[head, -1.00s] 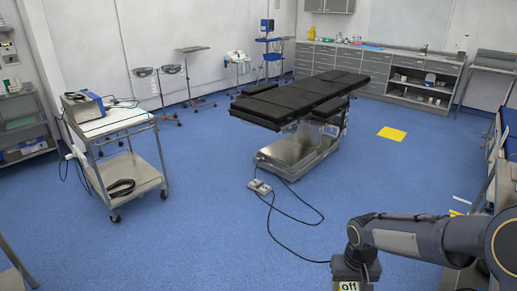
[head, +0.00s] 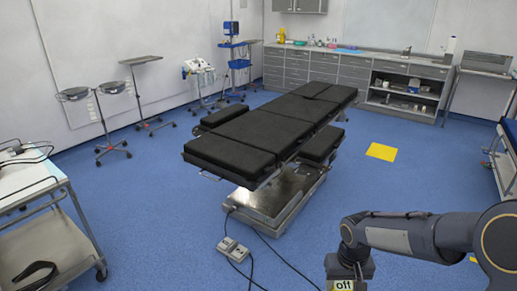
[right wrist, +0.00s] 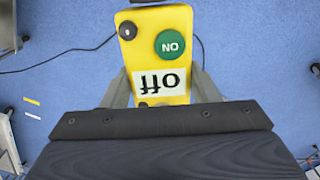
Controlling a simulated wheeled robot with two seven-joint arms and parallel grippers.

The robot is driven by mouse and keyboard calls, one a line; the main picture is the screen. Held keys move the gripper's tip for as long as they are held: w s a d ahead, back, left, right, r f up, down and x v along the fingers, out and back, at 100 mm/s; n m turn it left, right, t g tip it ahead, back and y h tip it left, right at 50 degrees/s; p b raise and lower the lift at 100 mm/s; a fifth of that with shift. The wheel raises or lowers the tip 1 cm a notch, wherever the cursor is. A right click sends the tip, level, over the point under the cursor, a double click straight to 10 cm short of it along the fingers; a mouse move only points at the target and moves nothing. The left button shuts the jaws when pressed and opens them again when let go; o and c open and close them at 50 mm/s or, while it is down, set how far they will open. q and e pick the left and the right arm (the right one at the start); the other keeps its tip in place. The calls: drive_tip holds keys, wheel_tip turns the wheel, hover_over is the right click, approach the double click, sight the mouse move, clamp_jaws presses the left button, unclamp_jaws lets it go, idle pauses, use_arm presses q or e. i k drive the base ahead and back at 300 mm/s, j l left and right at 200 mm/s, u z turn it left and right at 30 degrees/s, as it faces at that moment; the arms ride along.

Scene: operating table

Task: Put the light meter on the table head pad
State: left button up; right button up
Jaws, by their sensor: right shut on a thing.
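The light meter (right wrist: 147,55) is a yellow box with a green round button, a dark knob and an "off" label. My right gripper (right wrist: 161,88) is shut on it, with a finger on each side. The black-padded operating table (head: 268,130) stands ahead, apart from the gripper. Its near end pad (head: 228,156) faces me; a narrower pad is at the far end. I cannot tell which is the head pad. My left gripper is not in view.
A foot pedal (head: 233,249) with a cable lies on the floor before the table base. A trolley (head: 40,190) stands at the left, instrument stands (head: 100,105) behind it. A yellow floor patch (head: 382,152) lies right of the table.

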sight(224, 148)
drive_tip(key=i+l+u, duration=0.3)
drive_tip(key=i+u, duration=0.2)
drive_tip(key=i, duration=0.15)
drive_tip(key=i+l+u, duration=0.45)
drive_tip(key=i+l, duration=0.1)
drive_tip(key=i, duration=0.1)
